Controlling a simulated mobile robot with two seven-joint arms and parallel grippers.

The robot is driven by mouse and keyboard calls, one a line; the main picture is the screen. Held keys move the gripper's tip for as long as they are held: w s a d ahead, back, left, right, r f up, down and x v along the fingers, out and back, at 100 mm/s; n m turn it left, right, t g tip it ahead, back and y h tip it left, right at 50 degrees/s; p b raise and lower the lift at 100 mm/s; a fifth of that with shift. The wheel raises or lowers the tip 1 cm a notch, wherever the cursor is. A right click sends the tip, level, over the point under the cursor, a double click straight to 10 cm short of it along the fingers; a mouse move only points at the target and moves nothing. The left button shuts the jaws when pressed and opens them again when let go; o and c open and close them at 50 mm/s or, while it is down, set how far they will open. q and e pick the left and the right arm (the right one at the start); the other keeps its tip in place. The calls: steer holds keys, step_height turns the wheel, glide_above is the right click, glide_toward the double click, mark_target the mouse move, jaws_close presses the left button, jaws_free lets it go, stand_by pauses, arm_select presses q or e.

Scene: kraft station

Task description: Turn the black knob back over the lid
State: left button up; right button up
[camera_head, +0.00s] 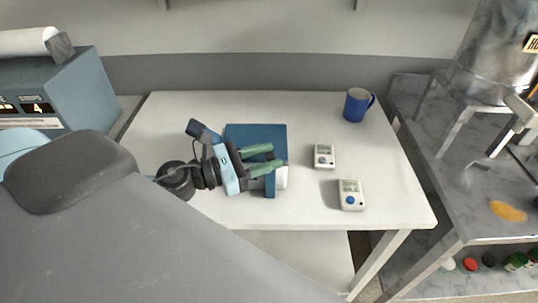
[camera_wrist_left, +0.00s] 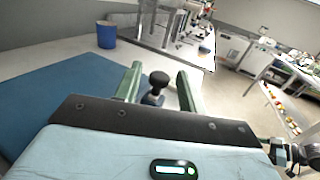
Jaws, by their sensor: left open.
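My left gripper (camera_head: 277,156) reaches in from the left over a blue box with a flat blue lid (camera_head: 262,132). Its green fingers are open and point to the right. In the left wrist view the black knob (camera_wrist_left: 158,80) shows between the two open fingers (camera_wrist_left: 159,70), apparently touching neither. It has a round head on a narrower stem. The blue lid (camera_wrist_left: 62,98) lies to its left there. In the head view I cannot make out the knob; the gripper covers that part of the box.
Two white handheld meters (camera_head: 325,155) (camera_head: 351,194) lie on the white table (camera_head: 190,108) right of the box. A blue mug (camera_head: 356,105) stands at the back right. A blue device (camera_head: 62,90) is at the far left.

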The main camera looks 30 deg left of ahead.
arm_select(q)
steer(key=shift+w+d, duration=0.4)
steer(key=shift+w, duration=0.15)
jaws_close()
